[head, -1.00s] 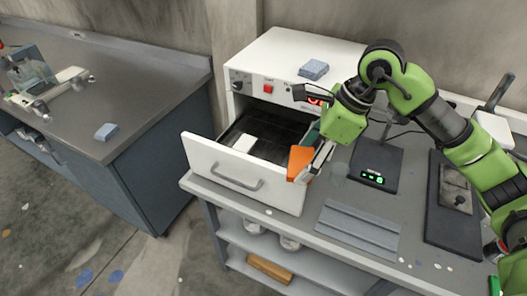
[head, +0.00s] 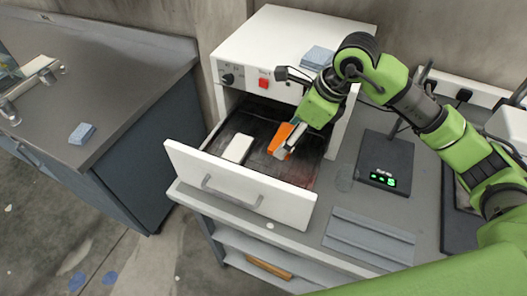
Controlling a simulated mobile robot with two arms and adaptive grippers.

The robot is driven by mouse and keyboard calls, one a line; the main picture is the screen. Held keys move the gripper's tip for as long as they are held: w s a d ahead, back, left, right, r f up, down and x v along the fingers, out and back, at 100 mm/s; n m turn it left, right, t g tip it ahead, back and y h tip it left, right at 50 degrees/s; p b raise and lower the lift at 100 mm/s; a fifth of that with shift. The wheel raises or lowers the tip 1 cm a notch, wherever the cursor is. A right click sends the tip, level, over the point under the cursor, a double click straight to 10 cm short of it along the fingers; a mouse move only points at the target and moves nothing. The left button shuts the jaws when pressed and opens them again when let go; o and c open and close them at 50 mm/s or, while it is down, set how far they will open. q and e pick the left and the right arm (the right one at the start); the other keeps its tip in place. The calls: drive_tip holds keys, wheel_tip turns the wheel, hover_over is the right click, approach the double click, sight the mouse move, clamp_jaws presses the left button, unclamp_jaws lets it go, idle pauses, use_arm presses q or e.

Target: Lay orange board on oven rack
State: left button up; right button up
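The orange board (head: 280,138) is in my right gripper (head: 290,146), tilted, inside the open drawer of the white oven (head: 290,38). The gripper's fingers appear shut on it and partly cover it. The dark oven rack (head: 262,127) forms the drawer floor. A white board (head: 238,148) lies on it, left of the orange one. Whether the orange board touches the rack I cannot tell. My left gripper is not in view.
The drawer front (head: 240,188) stands pulled out past the bench edge. A blue-grey block (head: 318,57) sits on the oven top. A scale (head: 385,160) and a grey ribbed plate (head: 368,238) lie to the right. Another block (head: 82,133) rests on the left bench.

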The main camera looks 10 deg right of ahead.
sight(282, 166)
wheel_tip(282, 166, down, 3)
drive_tip(key=shift+s+r+b, duration=0.1)
drive_tip(key=shift+b, duration=0.55)
drive_tip(key=f, duration=0.1)
drive_tip(key=f+b, duration=0.1)
drive_tip(key=shift+w+f, duration=0.2)
drive_tip(key=shift+f, duration=0.4)
wheel_tip(282, 166, down, 4)
drive_tip(key=b, duration=0.2)
drive_tip(key=shift+s+b, duration=0.1)
drive_tip(key=shift+b, duration=0.2)
drive_tip(key=shift+f, duration=0.2)
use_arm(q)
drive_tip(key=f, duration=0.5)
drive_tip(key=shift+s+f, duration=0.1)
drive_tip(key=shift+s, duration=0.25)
use_arm(e)
drive_tip(key=shift+r, duration=0.1)
drive_tip(key=o, duration=1.1)
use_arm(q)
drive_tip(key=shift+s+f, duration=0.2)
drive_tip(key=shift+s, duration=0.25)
